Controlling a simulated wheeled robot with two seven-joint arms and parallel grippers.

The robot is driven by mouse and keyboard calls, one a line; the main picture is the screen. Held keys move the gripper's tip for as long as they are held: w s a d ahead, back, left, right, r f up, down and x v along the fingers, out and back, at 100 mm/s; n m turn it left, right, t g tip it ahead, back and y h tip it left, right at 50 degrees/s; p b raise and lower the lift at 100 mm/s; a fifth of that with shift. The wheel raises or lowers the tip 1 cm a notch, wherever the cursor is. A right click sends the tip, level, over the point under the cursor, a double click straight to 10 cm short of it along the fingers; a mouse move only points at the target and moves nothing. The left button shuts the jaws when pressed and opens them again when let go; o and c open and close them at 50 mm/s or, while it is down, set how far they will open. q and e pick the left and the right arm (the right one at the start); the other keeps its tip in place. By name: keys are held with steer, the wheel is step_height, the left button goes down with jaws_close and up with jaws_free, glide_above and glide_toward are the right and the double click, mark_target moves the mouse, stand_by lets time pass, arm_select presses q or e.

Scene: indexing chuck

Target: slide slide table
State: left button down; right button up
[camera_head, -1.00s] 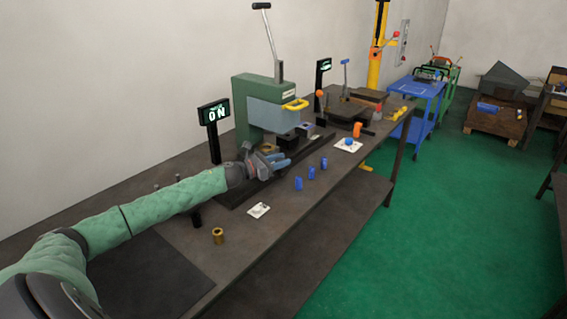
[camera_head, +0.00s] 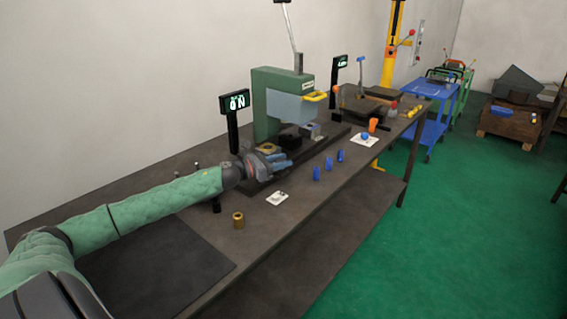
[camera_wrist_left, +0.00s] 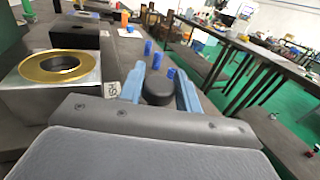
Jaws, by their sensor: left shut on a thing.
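The slide table shows as a dark rail (camera_head: 322,148) under the green press (camera_head: 283,110). On it are a metal block with a brass ring (camera_head: 267,149), a black block (camera_head: 290,142) and a grey block (camera_head: 311,131). My left gripper (camera_head: 280,163) is beside the brass-ring block, low over the bench. In the left wrist view, its blue fingers are shut on a dark round knob (camera_wrist_left: 158,91). The brass-ring block (camera_wrist_left: 58,78) and black block (camera_wrist_left: 80,33) stand left of the fingers. The knob is hidden in the head view. My right gripper is out of view.
Several blue pegs (camera_head: 328,164) stand on the bench front, right of the gripper. A lit sign reading "NO" or "ON" (camera_head: 235,103) stands behind my forearm.

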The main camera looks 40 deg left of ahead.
arm_select(q)
steer(key=shift+s, duration=0.2)
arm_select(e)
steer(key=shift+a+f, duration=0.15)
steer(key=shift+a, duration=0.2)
arm_select(q)
steer(key=c, duration=1)
jaws_free()
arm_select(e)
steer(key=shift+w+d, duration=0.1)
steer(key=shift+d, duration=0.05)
